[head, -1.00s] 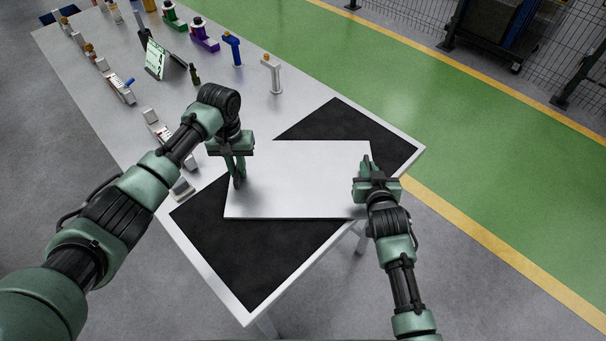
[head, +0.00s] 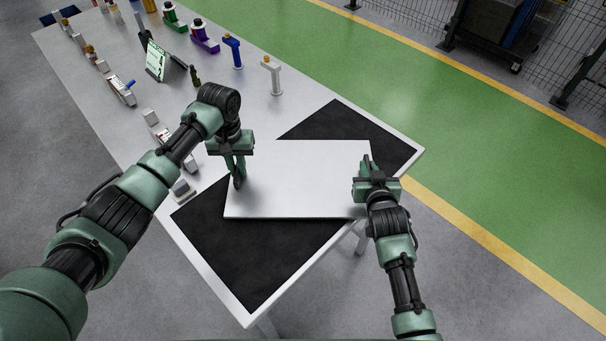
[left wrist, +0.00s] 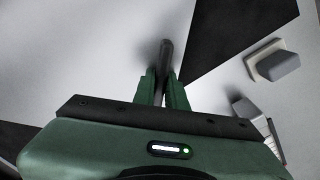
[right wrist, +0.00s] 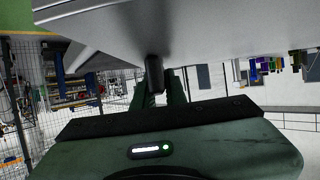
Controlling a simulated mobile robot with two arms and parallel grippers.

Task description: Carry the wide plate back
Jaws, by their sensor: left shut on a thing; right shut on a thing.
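The wide plate (head: 295,185) is a flat pale rectangle, level over the black mat (head: 245,255) at the near end of the bench. It hides the middle of the mat. My left gripper (head: 239,182) points down and is shut on the plate near its left side. My right gripper (head: 368,163) is shut on the plate at its right edge. The left wrist view shows the left fingers (left wrist: 164,75) closed at the plate's pale surface (left wrist: 90,60). The right wrist view shows the right fingers (right wrist: 156,80) closed at the plate's edge (right wrist: 215,25). Any gap under the plate is hard to judge.
Green floor lies to the right, with a wire fence (head: 410,20) beyond.

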